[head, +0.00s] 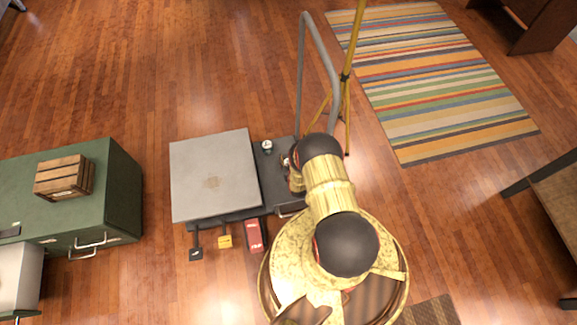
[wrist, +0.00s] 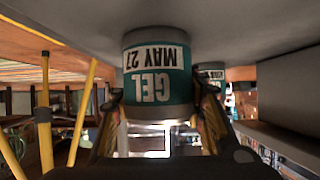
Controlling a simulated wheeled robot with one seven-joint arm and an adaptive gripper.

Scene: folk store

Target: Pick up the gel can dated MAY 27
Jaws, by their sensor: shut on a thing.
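In the wrist view, which is upside down, a grey can with a teal and white label (wrist: 157,78) reads GEL, MAY 27. My gripper (wrist: 160,105) is shut on it, one finger on each side. The can's base is at the grey surface along the top of that view; I cannot tell whether it touches. A second, similar can (wrist: 213,74) stands behind it to the right, its date mostly hidden. In the head view, my arm hides most of the gripper and the held can. A small can (head: 267,147) stands on the dark platform beside my arm.
A light grey square plate (head: 213,175) covers the platform's left part. A grey handle rail (head: 302,75) and yellow tripod legs (head: 346,100) rise behind. A green cabinet with a wooden crate (head: 62,177) stands left. Floor between is clear.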

